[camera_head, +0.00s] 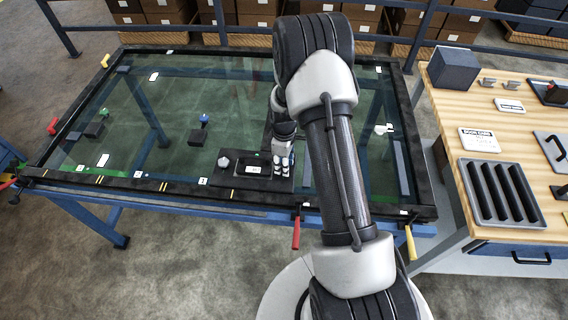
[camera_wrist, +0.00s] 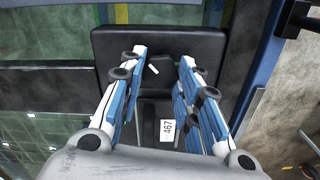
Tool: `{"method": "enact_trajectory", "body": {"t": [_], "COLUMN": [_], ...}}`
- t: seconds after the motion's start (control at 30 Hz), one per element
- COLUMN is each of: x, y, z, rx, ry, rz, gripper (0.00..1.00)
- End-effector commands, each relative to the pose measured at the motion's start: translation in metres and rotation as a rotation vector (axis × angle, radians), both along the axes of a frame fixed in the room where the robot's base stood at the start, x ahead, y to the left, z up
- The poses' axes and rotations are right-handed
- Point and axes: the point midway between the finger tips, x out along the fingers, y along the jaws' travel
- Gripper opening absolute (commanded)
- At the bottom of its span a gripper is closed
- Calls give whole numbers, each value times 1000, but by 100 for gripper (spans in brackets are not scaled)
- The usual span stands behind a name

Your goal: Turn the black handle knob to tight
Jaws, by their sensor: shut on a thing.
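My gripper (camera_head: 283,160) points down at the right end of a flat black plate (camera_head: 268,184) near the front edge of the glass-topped table. In the wrist view, its blue and white fingers (camera_wrist: 162,66) reach to the plate. They are shut on the black handle knob (camera_wrist: 153,69), a dark shape with a small white mark between the fingertips. Its outline is hard to tell from the black plate behind it, and the fingers partly cover it. A white label reading 467 (camera_wrist: 167,131) lies lower between the fingers.
The glass table (camera_head: 170,110) has a dark raised frame with red and yellow handles. Small dark blocks lie farther left. A wooden bench (camera_head: 440,105) with a slotted black tray (camera_head: 500,191) stands at right.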

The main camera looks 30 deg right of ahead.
Motion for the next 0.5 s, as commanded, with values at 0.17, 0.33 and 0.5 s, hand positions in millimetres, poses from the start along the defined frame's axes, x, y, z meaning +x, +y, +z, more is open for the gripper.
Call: {"method": "enact_trajectory", "body": {"t": [0.17,0.33,0.5], "x": [0,0,0], "y": [0,0,0], "z": [0,0,0], "rx": [0,0,0], "ry": [0,0,0], "rz": [-167,-328,-489], "gripper": [7,7,7]}}
